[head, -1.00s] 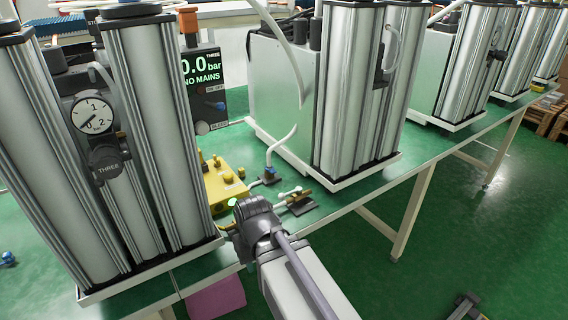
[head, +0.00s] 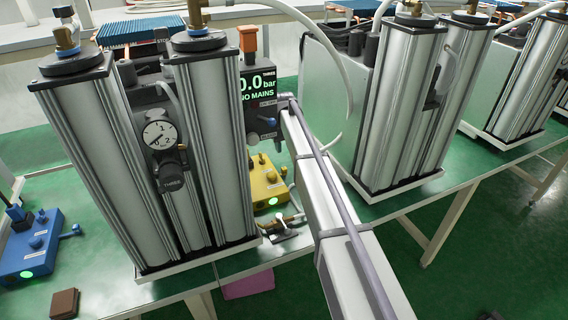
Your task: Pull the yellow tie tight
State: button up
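I cannot make out a yellow tie in the head view. A yellow box (head: 267,184) with a green light sits on the green bench, partly hidden by the front silver column and my arm. A white hose (head: 322,44) arches over the bench behind my arm. My arm comes in from the lower right and reaches up to beside the black display (head: 262,93), which reads 0.0 bar and NO MAINS. The fingers of my gripper do not show, so I cannot see whether they hold anything.
Silver twin columns (head: 100,170) with a round gauge (head: 160,135) stand left of my arm. Another column unit (head: 400,100) stands to the right. A small metal fitting (head: 283,229) lies near the bench edge. A blue box (head: 33,250) and brown block (head: 64,303) are at left.

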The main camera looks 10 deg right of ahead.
aim_at(284, 168)
jog(key=shift+s+f+b, duration=0.2)
jog(key=shift+f+b, duration=0.2)
jog(key=shift+b, duration=0.05)
notch_tip(284, 168, down, 10)
jog(key=b, duration=1)
jog(key=shift+f, duration=0.2)
jog(key=shift+r, duration=0.15)
grip_shut()
